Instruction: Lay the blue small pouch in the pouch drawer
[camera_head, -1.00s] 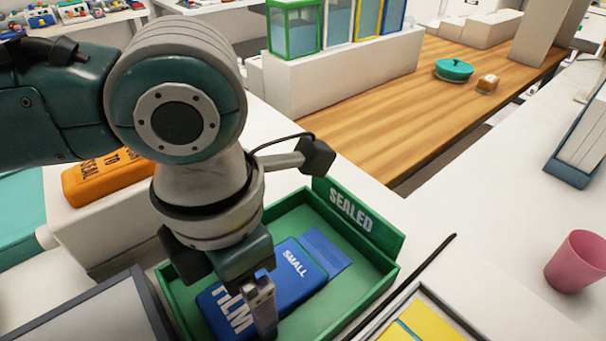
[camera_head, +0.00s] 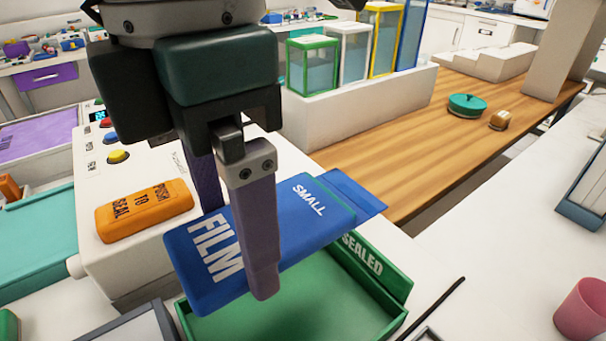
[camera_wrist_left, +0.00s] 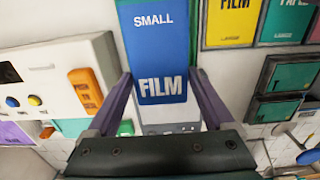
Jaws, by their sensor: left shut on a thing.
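The blue small pouch (camera_head: 314,214), lettered SMALL and FILM, is held in the air above the green SEALED tray (camera_head: 290,315). My left gripper (camera_head: 238,250) is shut on it, with one finger across the near side and the other behind. In the left wrist view the pouch (camera_wrist_left: 160,60) lies between the two fingers (camera_wrist_left: 160,95). The tray below shows no other pouch in its visible part. My right gripper is in neither current view. I cannot tell which thing is the pouch drawer.
A white sealing machine with an orange PUSH TO SEAL bar (camera_head: 145,210) stands left of the pouch. Colour-framed clear bins (camera_head: 313,63) stand behind. A pink cup (camera_head: 582,310) is at the right. The white counter between tray and cup is mostly clear.

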